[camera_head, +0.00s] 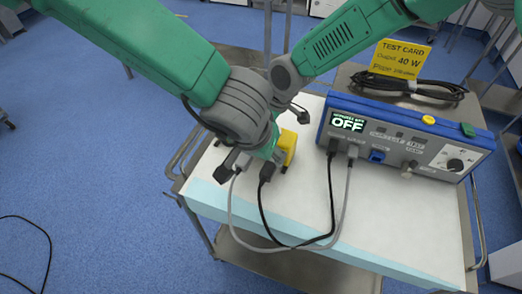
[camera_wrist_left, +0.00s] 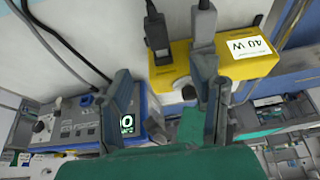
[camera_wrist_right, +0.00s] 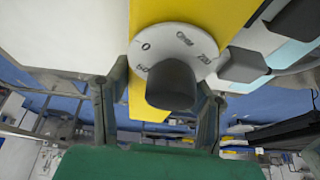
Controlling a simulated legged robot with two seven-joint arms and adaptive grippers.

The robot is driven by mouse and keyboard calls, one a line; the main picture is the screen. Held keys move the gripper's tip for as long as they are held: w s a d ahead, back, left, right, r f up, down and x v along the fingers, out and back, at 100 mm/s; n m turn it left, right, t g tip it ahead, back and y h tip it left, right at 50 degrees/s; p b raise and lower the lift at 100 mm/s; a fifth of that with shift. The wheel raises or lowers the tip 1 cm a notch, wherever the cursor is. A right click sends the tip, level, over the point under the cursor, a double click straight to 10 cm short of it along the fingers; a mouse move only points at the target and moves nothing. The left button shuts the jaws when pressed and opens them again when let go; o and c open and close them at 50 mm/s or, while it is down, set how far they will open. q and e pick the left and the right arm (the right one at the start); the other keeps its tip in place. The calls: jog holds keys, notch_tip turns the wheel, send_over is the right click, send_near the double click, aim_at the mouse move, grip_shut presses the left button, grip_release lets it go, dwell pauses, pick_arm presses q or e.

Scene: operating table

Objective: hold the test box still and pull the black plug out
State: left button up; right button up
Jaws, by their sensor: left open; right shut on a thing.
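The yellow test box (camera_head: 288,147) stands on the sheeted table, partly hidden by my left arm. In the left wrist view the test box (camera_wrist_left: 262,68) shows a 40 W label, with the black plug (camera_wrist_left: 157,35) and a grey plug (camera_wrist_left: 203,22) in it, side by side. The black plug (camera_head: 266,172) also shows in the head view. My left gripper (camera_wrist_left: 168,75) is open, its fingers spread just short of the black plug. My right gripper (camera_wrist_right: 160,95) is shut on the test box (camera_wrist_right: 182,12), by the dial knob (camera_wrist_right: 172,85).
A blue generator (camera_head: 400,135) with its screen at OFF stands to the right. Black and grey cables (camera_head: 290,246) loop from it to the plugs. A yellow test card (camera_head: 400,58) and a coiled black cable (camera_head: 425,90) are behind.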

aim_at(269, 164)
pick_arm(q)
jog(key=x, duration=1)
jog(key=shift+w, duration=0.1)
grip_shut()
